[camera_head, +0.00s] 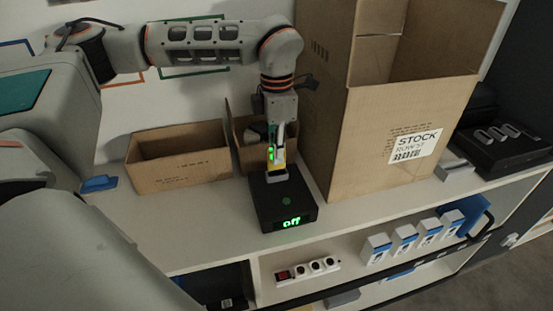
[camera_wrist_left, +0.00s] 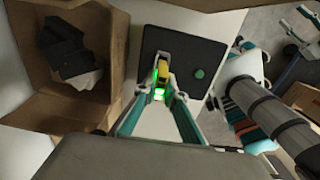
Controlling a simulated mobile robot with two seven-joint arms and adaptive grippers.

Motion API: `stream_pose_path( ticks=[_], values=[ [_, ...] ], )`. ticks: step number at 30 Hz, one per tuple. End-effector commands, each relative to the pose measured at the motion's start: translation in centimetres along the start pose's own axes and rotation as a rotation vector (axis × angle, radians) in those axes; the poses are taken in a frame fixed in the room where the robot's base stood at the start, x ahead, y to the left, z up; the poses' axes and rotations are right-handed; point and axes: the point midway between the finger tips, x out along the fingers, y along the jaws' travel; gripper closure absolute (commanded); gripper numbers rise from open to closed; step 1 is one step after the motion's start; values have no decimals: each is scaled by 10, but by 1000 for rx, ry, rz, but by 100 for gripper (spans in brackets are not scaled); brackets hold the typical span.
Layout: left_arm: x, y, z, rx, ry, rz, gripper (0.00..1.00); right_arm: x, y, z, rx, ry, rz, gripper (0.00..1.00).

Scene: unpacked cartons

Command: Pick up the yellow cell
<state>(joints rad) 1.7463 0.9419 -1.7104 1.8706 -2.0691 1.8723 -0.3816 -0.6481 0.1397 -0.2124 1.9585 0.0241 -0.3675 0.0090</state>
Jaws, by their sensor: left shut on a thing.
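The yellow cell (camera_wrist_left: 162,71) is between the fingertips of my left gripper (camera_wrist_left: 160,88) in the left wrist view. Green lights show right beside it. In the head view my left gripper (camera_head: 275,160) points down over a black box (camera_head: 284,200) whose front display reads "off" in green. The yellow cell (camera_head: 280,155) shows there as a small patch between the fingers. My left gripper is shut on the cell. The cell is over the black box, but I cannot tell whether it touches it. My right gripper is not in view.
A low open carton (camera_head: 180,165) stands left of the black box. A smaller carton (camera_head: 232,130) holding dark items stands behind it. A tall "STOCK" carton (camera_head: 385,150) stands close on the right. A power strip (camera_head: 307,269) and several white-and-blue boxes (camera_head: 403,238) are on the shelf below.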

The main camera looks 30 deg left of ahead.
Motion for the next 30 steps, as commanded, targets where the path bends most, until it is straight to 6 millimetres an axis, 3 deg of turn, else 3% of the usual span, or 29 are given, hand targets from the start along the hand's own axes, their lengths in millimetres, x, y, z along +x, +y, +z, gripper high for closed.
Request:
stream_pose_path(
  ticks=[9, 30],
  values=[
    [-70, 0, 2, 0, -5, 3, 100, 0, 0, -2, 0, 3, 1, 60],
    [-205, 0, 1, 0, -3, 1, 100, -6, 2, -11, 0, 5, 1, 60]
  ],
)
